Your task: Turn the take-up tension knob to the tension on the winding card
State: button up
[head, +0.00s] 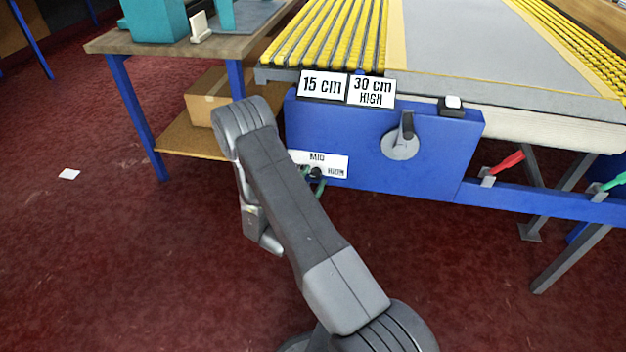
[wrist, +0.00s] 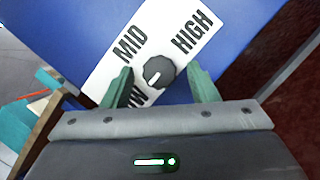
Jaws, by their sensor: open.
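The take-up tension knob (wrist: 158,72) is a small dark round knob on a white scale plate (wrist: 182,40) marked MID and HIGH, with LOW partly hidden by my gripper. Its white mark points to the lower left, toward LOW. In the head view the knob (head: 316,172) sits low on the blue panel, partly behind my arm. My gripper (wrist: 160,70) is open, its green fingers on either side of the knob with gaps visible. The winding card (head: 371,90) reads "30 cm HIGH"; a card beside it (head: 323,86) reads "15 cm".
The blue panel (head: 350,123) also carries a lever on a grey disc (head: 400,146) and a black box with a white button (head: 452,105). Red (head: 507,162) and green (head: 612,183) handles are at right. A workbench (head: 118,42) with a cardboard box (head: 205,97) beneath stands left.

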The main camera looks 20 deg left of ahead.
jog(key=shift+w+r, duration=0.15)
jog(key=shift+w, duration=0.2)
jog(key=c, duration=1)
jog(key=shift+o, duration=0.2)
jog(key=shift+m, duration=0.3)
